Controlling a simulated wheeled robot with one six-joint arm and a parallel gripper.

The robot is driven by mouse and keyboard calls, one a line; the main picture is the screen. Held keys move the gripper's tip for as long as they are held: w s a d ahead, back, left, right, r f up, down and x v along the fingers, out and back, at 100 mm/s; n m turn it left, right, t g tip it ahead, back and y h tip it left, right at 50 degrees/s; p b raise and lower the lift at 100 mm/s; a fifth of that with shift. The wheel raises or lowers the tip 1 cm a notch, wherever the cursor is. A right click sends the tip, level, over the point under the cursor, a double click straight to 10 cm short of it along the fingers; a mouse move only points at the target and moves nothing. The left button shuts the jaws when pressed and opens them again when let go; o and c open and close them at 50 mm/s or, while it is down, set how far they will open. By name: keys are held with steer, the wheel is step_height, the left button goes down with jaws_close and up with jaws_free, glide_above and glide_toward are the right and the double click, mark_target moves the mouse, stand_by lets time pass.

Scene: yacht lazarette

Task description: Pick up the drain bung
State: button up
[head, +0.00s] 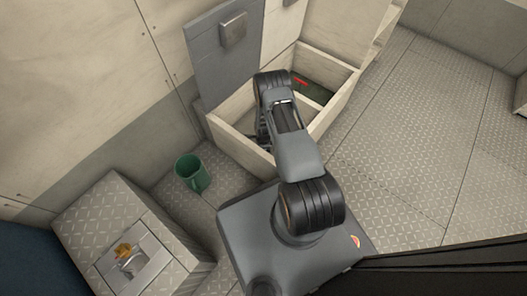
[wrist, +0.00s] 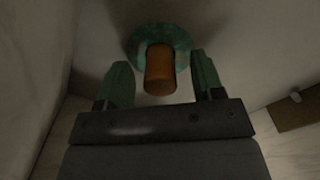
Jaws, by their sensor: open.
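The drain bung, an orange-brown cylinder (wrist: 160,72), shows in the wrist view, standing out from a round green fitting (wrist: 184,42) on a pale surface. My gripper (wrist: 161,76) is open, with one dark green finger on each side of the bung. Gaps show between the fingers and the bung, and the jaws are not closed on it. In the head view my arm reaches down into a pale open locker (head: 239,143), and the bung and fingertips are hidden there by my arm and the locker wall.
Pale walls enclose the gripper, and a brown plate (wrist: 298,112) lies at right in the wrist view. In the head view a grey lid (head: 212,65) stands raised behind the locker. A green bucket (head: 192,173) stands left of it. Treadplate floor (head: 425,125) at right is clear.

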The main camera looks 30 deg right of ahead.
steer(key=c, duration=1)
steer(key=shift+r, duration=0.1)
